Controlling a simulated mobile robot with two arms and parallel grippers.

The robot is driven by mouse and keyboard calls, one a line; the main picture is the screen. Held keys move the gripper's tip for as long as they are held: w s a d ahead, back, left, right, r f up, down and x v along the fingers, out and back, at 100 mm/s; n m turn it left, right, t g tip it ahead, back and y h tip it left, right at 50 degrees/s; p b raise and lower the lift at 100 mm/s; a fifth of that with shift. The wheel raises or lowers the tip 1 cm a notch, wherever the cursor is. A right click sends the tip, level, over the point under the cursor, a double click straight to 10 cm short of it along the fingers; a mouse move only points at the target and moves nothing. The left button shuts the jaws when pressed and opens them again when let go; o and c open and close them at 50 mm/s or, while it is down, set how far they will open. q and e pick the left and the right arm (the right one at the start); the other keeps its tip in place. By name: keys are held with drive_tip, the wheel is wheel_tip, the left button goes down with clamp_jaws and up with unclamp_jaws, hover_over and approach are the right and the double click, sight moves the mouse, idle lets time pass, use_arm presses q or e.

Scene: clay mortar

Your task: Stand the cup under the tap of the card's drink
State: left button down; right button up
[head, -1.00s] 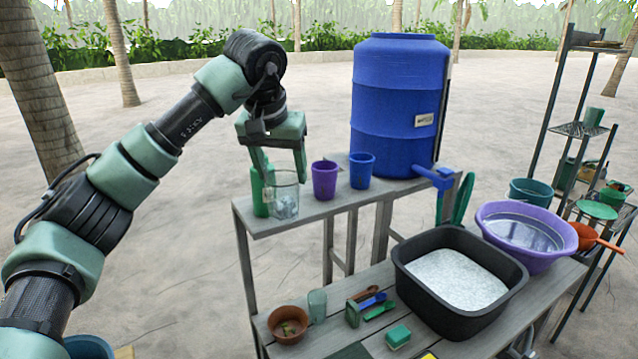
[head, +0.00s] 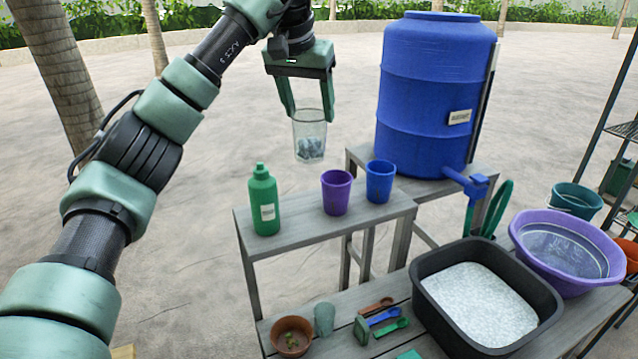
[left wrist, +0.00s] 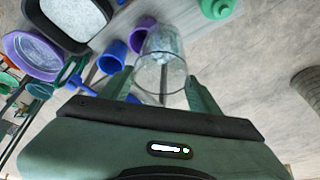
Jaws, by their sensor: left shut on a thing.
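My left gripper (head: 308,112) is shut on a clear glass cup (head: 309,143) with grey-blue pieces in its bottom. It holds the cup roughly upright in the air, beyond the upper shelf (head: 300,233). The left wrist view also shows the cup (left wrist: 162,50) between the fingers. The blue barrel (head: 425,110) stands to the right, with a pale label (head: 460,117) too small to read. Its blue tap (head: 468,182) points right, low on the barrel. I make out no separate drink card. My right gripper is not in view.
A green bottle (head: 263,205), purple cup (head: 337,192) and blue cup (head: 380,182) stand on the upper shelf. A black tub (head: 432,318) of white grains and a purple basin (head: 608,252) are on the lower table, near scoops (head: 383,317) and a clay pot (head: 291,337).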

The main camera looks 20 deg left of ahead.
sight(304, 142)
use_arm(q)
drive_tip(key=f, duration=0.1)
drive_tip(key=s+f, duration=0.1)
drive_tip(key=f, duration=0.2)
drive_tip(key=shift+s+a+f+p, duration=0.1)
drive_tip(key=shift+s+f+p, duration=0.1)
drive_tip(key=shift+s+p, duration=0.2)
drive_tip(key=shift+s+p+x, duration=0.25)
drive_tip(key=shift+p+x, duration=0.05)
drive_tip(key=shift+x, duration=0.95)
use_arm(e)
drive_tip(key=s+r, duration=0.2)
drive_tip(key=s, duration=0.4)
use_arm(q)
drive_tip(key=p+x, duration=0.1)
drive_tip(key=x, duration=0.3)
drive_tip(key=shift+s+f, duration=0.15)
drive_tip(key=shift+f, duration=0.7)
wheel_tip(304, 142, down, 4)
drive_tip(key=shift+s+p, duration=0.15)
drive_tip(key=shift+p, duration=0.45)
drive_tip(key=c, duration=0.6)
unclamp_jaws()
drive_tip(key=shift+o, duration=1.2)
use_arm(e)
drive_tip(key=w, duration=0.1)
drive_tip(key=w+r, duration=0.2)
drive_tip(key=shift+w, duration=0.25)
